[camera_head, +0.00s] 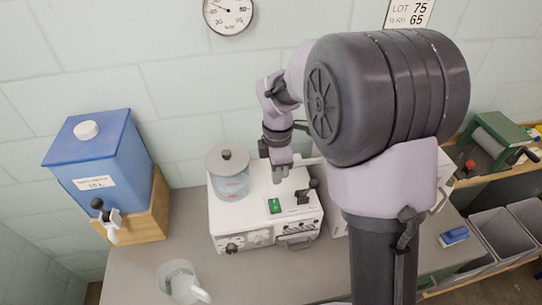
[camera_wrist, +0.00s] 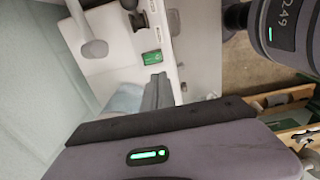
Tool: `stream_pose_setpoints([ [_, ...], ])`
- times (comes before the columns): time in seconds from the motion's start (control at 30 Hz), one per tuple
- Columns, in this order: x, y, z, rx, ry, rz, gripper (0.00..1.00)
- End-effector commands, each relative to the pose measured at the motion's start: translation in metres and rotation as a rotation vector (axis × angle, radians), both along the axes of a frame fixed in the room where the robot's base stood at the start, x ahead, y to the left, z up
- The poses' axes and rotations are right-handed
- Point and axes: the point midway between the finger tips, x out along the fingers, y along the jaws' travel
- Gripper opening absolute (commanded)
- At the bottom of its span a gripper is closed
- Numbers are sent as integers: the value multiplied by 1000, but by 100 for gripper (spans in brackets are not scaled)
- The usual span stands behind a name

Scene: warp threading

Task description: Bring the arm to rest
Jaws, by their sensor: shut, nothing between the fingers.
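My arm bends over the bench from the right in the head view. My gripper (camera_head: 279,177) points down over the top of a white machine (camera_head: 238,222), behind its green switch (camera_head: 274,206). In the wrist view my gripper's fingers (camera_wrist: 157,90) are shut together with nothing between them. The machine's green switch (camera_wrist: 152,58) and a pale knob or lever (camera_wrist: 95,49) lie past the fingertips. I cannot tell how high the fingertips are above the machine.
A lidded clear jar (camera_head: 229,174) stands on the machine, left of my gripper. A black lever (camera_head: 304,194) rises to the right. A blue tank (camera_head: 98,160) and a clear jug (camera_head: 178,281) stand further left. Grey bins (camera_head: 500,238) are at right.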

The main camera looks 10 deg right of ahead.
Motion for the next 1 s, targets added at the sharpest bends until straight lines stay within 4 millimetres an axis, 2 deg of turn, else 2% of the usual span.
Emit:
stream_pose_setpoints([
  [0.13,-3,0,1,5,-12,-39,0],
  [0.17,-8,0,2,11,-25,-86,0],
  [0.23,-28,1,8,43,-79,-287,0],
  [0.27,-42,2,10,67,-106,-409,0],
  [0.37,-99,5,8,189,-185,-873,0],
  [0.4,-123,7,4,248,-206,-1052,0],
  [0.5,-174,11,-16,405,-220,-1444,0],
  [0.6,-207,15,-35,530,-200,-1714,0],
  [0.73,-224,17,-44,612,-175,-1874,0],
  [1.0,-225,17,-40,618,-169,-1893,0],
])
